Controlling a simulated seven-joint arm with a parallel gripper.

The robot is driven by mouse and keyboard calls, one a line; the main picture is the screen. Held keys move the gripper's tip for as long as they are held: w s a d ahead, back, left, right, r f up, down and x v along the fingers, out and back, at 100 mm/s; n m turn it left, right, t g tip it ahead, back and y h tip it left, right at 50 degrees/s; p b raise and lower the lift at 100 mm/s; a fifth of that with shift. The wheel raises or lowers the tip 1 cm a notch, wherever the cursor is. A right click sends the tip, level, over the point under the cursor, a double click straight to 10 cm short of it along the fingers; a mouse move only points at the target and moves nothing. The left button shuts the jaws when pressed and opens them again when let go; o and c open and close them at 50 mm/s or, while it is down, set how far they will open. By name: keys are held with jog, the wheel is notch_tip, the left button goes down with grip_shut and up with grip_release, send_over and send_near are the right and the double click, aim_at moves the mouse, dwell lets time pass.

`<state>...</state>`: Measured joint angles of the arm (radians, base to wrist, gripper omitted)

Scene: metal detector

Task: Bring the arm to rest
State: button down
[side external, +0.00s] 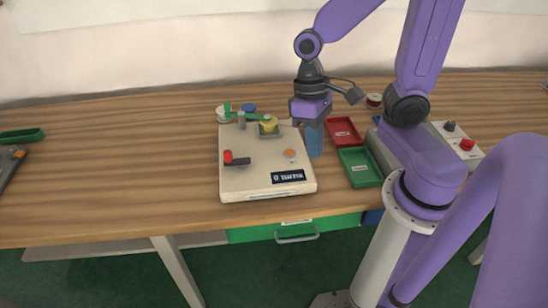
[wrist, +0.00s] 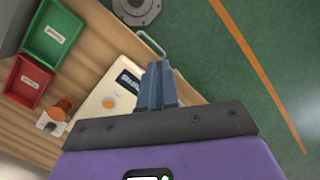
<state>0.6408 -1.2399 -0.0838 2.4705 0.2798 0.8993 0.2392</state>
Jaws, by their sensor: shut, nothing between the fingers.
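My gripper (side external: 314,150) points down with its blue fingers shut and nothing between them. In the side view it hangs by the right edge of the white box (side external: 243,178), with the red and green trays to its right. I cannot tell its exact height above the table. In the wrist view the shut fingers (wrist: 157,75) cover part of the white box (wrist: 97,103). The box carries a display reading "0 turns" (side external: 288,176), a red knob (side external: 228,157), an orange button (side external: 290,154) and a yellow part (side external: 268,124).
A red tray (side external: 343,123) and a green tray (side external: 360,158) lie to the right of the box. A panel with a red button (side external: 467,145) is farther right, beyond my arm. The table (side external: 130,150) is clear left of the box.

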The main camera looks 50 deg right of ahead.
jog(key=s+r+n+t, duration=0.2)
jog(key=s+r+n, duration=0.1)
jog(key=s+n, duration=0.4)
jog(key=shift+d+n+t+h, duration=0.25)
jog(key=shift+n+t+h, duration=0.15)
jog(key=shift+n, duration=1.4)
